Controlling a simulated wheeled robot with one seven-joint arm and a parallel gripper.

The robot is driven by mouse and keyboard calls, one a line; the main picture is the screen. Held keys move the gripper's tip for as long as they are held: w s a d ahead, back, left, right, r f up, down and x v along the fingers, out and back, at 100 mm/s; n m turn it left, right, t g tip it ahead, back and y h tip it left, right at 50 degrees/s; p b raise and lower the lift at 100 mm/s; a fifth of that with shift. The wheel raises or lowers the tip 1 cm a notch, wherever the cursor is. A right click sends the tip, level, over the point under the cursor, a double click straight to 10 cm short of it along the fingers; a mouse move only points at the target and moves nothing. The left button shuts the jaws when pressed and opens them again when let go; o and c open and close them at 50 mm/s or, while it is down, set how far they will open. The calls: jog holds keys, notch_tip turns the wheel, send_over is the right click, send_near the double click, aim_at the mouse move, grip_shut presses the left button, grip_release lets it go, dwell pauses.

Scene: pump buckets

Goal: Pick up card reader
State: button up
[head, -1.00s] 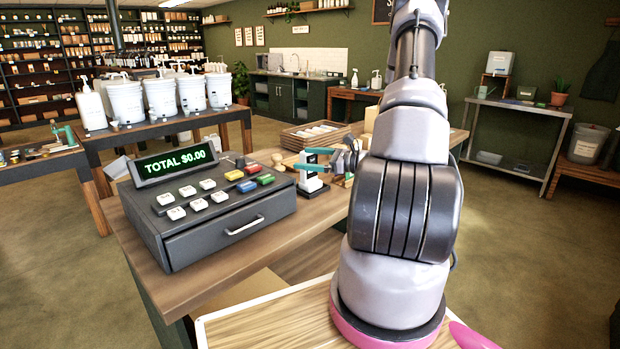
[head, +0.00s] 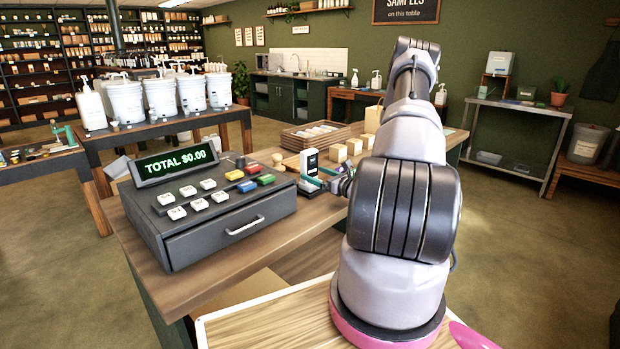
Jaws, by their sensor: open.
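The card reader (head: 309,160) is a small upright white device with a dark screen. It stands on the wooden counter just right of the cash register. My arm hides part of the counter to the right.
The dark cash register (head: 215,205), its display reading TOTAL $0.00, stands close on the left. Several small wooden blocks (head: 338,153) and a crate (head: 316,135) are behind and to the right. Wooden counter (head: 300,222) in front of the register is bare.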

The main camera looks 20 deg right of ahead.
aim_at(313, 172)
jog(key=x, duration=0.3)
jog(key=shift+w, duration=0.15)
grip_shut()
jog(key=shift+r, duration=0.1)
